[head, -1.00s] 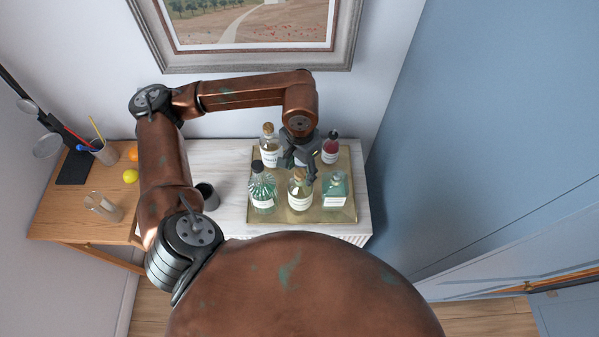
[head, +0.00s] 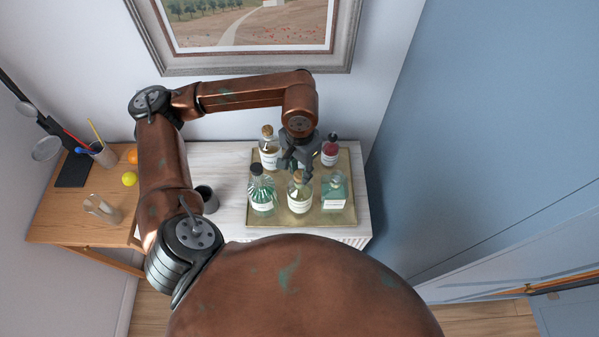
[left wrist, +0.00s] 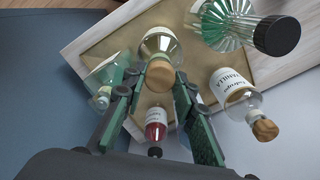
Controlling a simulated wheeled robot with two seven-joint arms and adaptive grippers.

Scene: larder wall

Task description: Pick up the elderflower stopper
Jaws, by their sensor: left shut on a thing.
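The elderflower stopper is a round cork (left wrist: 158,75) on the clear bottle (head: 299,201) at the front middle of the tray. The bottle's label is too small to read. My left gripper (head: 300,178) points down over this bottle. In the left wrist view the fingers of my left gripper (left wrist: 157,80) are shut on the cork, one on each side. The cork appears to sit in the bottle's neck, and the bottle stands upright. My right gripper is not in view.
A gold tray (head: 344,216) on a white cabinet holds close neighbours: a ribbed green bottle (head: 262,194), a teal bottle (head: 334,190), a vanilla bottle (left wrist: 232,86) and a red bottle (head: 330,152). A dark cup (head: 207,198) stands left of the tray. A blue wall rises to the right.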

